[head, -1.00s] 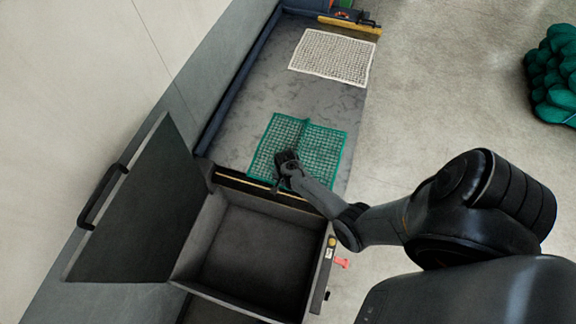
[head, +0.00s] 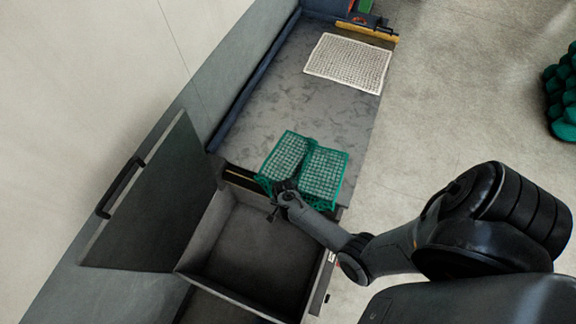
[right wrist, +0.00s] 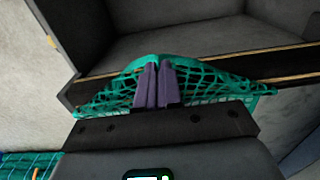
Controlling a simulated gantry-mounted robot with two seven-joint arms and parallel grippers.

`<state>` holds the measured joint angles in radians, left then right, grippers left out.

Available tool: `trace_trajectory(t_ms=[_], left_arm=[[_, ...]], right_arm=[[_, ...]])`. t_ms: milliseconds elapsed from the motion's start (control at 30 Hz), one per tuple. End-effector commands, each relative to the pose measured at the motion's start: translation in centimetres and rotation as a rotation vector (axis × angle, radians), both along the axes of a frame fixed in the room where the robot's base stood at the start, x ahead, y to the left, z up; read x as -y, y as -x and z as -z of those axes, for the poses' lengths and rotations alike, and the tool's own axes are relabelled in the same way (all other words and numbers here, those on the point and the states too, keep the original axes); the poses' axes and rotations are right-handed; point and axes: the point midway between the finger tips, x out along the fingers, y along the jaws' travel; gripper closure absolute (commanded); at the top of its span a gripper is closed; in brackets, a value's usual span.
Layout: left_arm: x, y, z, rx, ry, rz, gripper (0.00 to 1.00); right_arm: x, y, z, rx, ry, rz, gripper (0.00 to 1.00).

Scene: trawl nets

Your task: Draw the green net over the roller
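The green net (head: 322,172) lies on the grey table with a fold down its middle, and its near edge is pulled up and bunched toward the open bin. The roller seems to be the thin tan rod (head: 241,178) along the bin's edge; it also shows in the right wrist view (right wrist: 290,72), partly hidden behind the net. My right gripper (head: 277,205) is at that edge. In the right wrist view its purple fingers (right wrist: 157,68) are closed together on the green net (right wrist: 110,98), which spreads to both sides. My left gripper is not in view.
The open bin (head: 215,235) looks empty, with its dark lid (head: 150,205) raised at left. A white net (head: 348,62) lies flat farther up the table. A yellow bar (head: 368,30) crosses the far end. A green pile (head: 563,95) sits on the floor at right.

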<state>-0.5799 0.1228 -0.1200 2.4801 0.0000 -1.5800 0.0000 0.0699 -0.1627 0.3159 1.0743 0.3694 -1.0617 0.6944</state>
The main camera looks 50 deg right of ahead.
Motion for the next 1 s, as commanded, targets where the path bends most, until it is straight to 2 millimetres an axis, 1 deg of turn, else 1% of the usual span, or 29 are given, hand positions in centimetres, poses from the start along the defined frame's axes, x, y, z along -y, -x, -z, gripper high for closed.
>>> trace_trajectory(t_ms=[33,200,300,467,667,1000], left_arm=[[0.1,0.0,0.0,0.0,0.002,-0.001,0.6],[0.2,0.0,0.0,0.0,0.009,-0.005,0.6],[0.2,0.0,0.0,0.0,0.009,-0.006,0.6],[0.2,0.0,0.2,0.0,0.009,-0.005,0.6],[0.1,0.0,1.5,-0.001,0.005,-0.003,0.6],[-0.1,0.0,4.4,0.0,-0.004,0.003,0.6]], right_arm=[[-0.8,0.2,0.0,0.0,-0.002,-0.001,1.0],[-2.5,0.6,0.0,0.0,-0.001,-0.001,1.0],[-3.1,0.8,0.0,0.0,-0.001,0.0,1.0],[-3.3,0.8,0.3,0.0,-0.001,0.0,1.0],[-3.3,0.8,1.7,0.0,-0.001,0.0,1.0],[-3.3,0.8,5.1,0.0,-0.001,0.0,1.0]])
